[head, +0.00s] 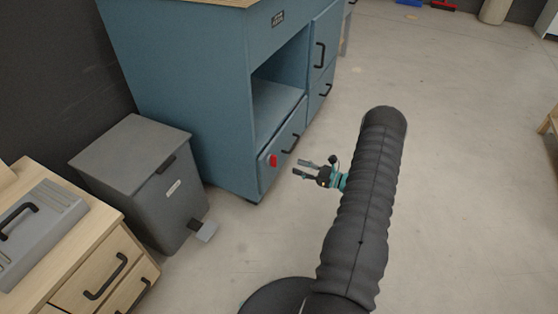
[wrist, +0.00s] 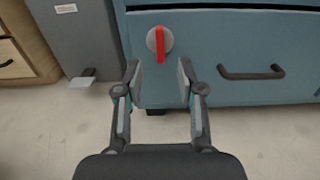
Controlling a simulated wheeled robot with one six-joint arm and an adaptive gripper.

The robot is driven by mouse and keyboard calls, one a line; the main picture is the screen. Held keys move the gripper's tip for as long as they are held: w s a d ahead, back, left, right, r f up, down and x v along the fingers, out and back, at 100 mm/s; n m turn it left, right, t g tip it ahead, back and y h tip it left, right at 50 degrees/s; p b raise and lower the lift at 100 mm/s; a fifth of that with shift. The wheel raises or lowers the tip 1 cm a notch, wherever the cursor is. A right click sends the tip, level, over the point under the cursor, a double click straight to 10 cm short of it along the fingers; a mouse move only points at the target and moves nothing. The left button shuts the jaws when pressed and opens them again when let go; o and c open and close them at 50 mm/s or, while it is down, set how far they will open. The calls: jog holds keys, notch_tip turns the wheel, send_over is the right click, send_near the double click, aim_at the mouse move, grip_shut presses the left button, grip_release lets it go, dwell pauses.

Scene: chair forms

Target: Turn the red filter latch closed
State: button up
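The red filter latch (head: 273,160) is on the front of the lower drawer panel of the blue cabinet (head: 190,70), at its left end. In the wrist view the latch (wrist: 160,45) is a red bar on a round grey base, with the bar standing upright. My gripper (head: 299,168) is open and empty, a short way out from the latch. In the wrist view the fingers of my gripper (wrist: 160,75) are spread, with the latch beyond and slightly above the gap between the tips. Nothing touches the latch.
A black drawer handle (wrist: 251,72) is right of the latch. A grey pedal bin (head: 140,175) stands left of the cabinet, its pedal (head: 207,231) sticking out over the floor. A wooden drawer unit (head: 110,265) is at lower left. The floor (head: 460,190) on the right is clear.

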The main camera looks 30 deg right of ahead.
aim_at(273, 161)
jog(key=x, duration=0.9)
grip_shut()
